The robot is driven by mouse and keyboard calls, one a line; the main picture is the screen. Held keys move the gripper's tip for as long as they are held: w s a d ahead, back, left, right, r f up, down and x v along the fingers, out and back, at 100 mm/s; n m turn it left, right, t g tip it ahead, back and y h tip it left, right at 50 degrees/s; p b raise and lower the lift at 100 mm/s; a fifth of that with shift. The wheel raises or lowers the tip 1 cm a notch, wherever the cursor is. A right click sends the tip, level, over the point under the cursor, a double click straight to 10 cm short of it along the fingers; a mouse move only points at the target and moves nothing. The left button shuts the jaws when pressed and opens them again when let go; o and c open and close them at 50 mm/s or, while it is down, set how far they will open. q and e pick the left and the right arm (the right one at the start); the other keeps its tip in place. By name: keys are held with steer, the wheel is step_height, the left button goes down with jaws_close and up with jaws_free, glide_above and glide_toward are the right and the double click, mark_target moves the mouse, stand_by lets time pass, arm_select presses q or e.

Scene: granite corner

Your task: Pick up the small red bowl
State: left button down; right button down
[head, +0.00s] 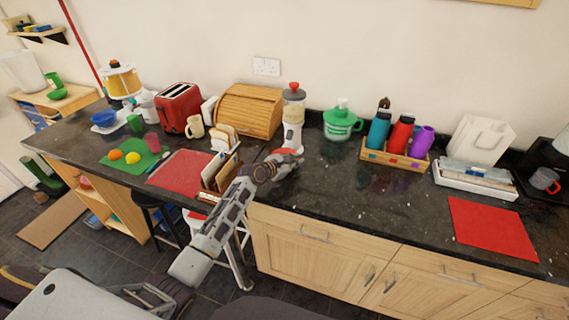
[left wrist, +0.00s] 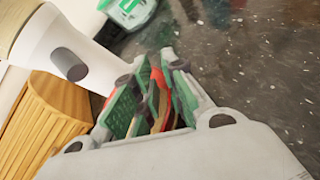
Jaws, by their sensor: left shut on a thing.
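My left gripper (head: 287,160) reaches over the dark counter (head: 340,195), in front of the white appliance with the red top. In the left wrist view its fingers (left wrist: 155,95), with green pads, are shut on a thin red thing (left wrist: 158,80). The red thing looks like the wall of the small red bowl, but the fingers hide most of it, and its full shape does not show. In the head view the bowl cannot be made out clearly at the gripper. My right gripper is not in view.
The white appliance (head: 293,125) stands just behind the left gripper, with the wooden bread box (head: 248,110) to its left. A wooden rack (head: 217,178) is close on the left. A bottle crate (head: 395,158) stands to the right. The counter between gripper and red mat (head: 490,228) is clear.

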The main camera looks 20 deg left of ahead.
arm_select(q)
steer(key=shift+r, duration=0.15)
steer(key=shift+r, duration=1.75)
steer(key=s+a, duration=0.2)
steer(key=s, duration=0.2)
steer(key=s+a+b, duration=0.1)
steer(key=s+a, duration=0.1)
steer(key=s, duration=0.3)
steer(key=s+a, duration=0.2)
steer(key=s, duration=0.3)
steer(key=shift+s+a+f+b, duration=0.2)
steer(key=shift+s+a+b, duration=0.1)
steer(key=shift+a, duration=0.1)
steer(key=shift+s+a, duration=0.4)
steer(key=shift+s, duration=0.4)
steer(key=shift+r, duration=0.15)
